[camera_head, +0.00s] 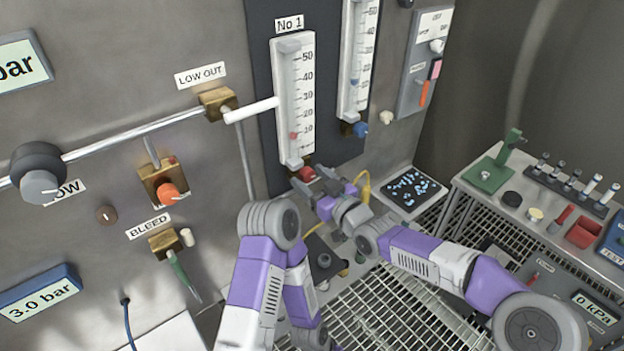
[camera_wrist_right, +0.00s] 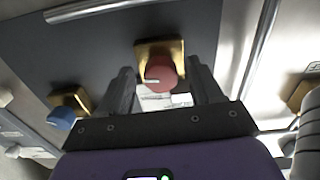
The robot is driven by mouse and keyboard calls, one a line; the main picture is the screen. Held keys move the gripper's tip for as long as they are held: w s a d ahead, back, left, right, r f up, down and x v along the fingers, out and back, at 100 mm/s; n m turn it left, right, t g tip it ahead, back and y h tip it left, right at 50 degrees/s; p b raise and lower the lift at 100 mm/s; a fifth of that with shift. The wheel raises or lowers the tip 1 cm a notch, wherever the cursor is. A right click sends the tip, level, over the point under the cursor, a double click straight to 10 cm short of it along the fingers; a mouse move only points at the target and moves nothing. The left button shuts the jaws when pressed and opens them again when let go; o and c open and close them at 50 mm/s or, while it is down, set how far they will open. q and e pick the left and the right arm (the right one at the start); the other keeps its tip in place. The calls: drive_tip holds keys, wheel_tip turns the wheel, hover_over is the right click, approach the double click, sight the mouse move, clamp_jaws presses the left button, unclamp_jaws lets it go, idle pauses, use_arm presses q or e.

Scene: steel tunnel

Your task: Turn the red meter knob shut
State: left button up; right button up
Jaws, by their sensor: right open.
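The red meter knob (camera_head: 306,174) sits at the foot of the white No 1 flow meter (camera_head: 296,100) on the dark panel. In the right wrist view the red knob (camera_wrist_right: 161,74) projects from a brass block (camera_wrist_right: 160,47). My right gripper (camera_head: 316,184) is open at the knob in the head view. In the right wrist view its two grey fingers (camera_wrist_right: 160,80) stand apart, one on each side of the knob, with gaps visible. Part of the knob is hidden by the gripper in the head view. My left arm is folded at lower centre; its gripper does not show.
A second meter with a blue knob (camera_head: 360,129) is to the right; that blue knob (camera_wrist_right: 62,118) shows at left in the wrist view. A white lever (camera_head: 252,110) and orange knob (camera_head: 168,193) are left. A side table (camera_head: 520,215) holds a green stand and vials.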

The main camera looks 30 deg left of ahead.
drive_tip(key=c, duration=1.1)
drive_tip(key=shift+o, duration=0.2)
